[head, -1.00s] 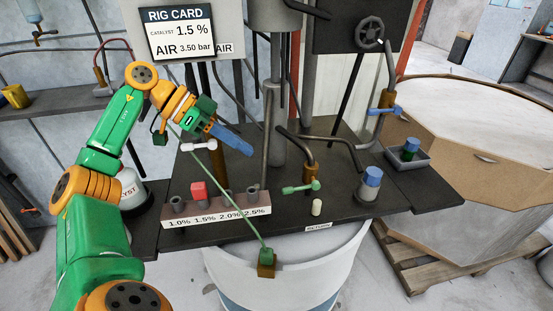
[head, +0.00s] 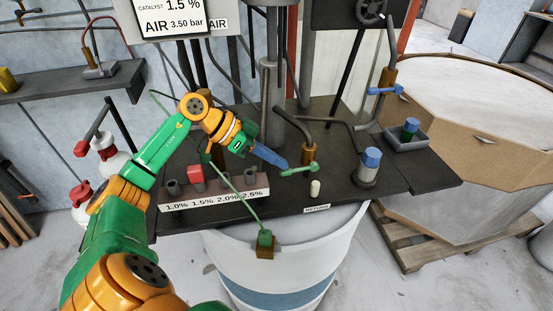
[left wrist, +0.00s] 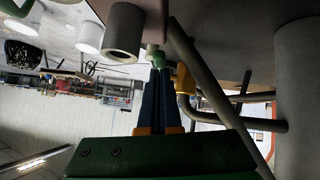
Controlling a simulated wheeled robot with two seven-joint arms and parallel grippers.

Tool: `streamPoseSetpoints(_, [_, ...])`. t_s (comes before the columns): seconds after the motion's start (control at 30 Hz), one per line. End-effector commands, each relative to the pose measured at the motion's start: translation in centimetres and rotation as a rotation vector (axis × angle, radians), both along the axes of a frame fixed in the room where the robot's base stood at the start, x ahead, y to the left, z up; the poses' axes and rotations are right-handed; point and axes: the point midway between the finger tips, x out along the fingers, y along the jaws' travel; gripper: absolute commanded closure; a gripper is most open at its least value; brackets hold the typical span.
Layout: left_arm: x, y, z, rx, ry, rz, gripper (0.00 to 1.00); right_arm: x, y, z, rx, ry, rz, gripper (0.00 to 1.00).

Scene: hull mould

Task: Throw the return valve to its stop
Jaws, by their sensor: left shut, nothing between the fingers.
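The return valve has a brass body (head: 308,155) with a bent grey pipe rising from it. Its light green lever (head: 299,170) points left, with a knob at its left end. A RETURN label (head: 317,208) lies on the bench edge in front. My left gripper (head: 284,165) is shut and empty, its blue fingers close together. Its tips are right by the lever's left end; I cannot tell whether they touch. In the left wrist view the shut fingers (left wrist: 160,75) point at the green lever (left wrist: 154,54), with part of the brass body (left wrist: 185,80) beside it. My right gripper is not in view.
A numbered rack (head: 215,192) with a red block stands left of the valve. A green line runs down to a block (head: 264,240) on the drum rim. A blue-handled valve (head: 384,90) is at the back.

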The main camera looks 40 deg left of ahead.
Motion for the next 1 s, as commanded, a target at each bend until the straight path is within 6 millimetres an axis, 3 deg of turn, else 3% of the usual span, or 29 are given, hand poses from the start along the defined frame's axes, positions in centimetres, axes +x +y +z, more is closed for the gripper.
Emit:
streamPoseSetpoints(0.33, [0.0,0.0,-0.2,0.0,0.0,0.0,1.0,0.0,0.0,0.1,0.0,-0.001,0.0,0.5])
streamPoseSetpoints(0.63, [-0.4,0.3,-2.5,-0.001,0.0,-0.001,1.0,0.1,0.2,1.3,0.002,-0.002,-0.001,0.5])
streamPoseSetpoints(1.0, [-0.4,0.4,-1.7,0.001,-0.004,-0.001,1.0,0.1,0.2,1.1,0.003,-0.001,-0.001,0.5])
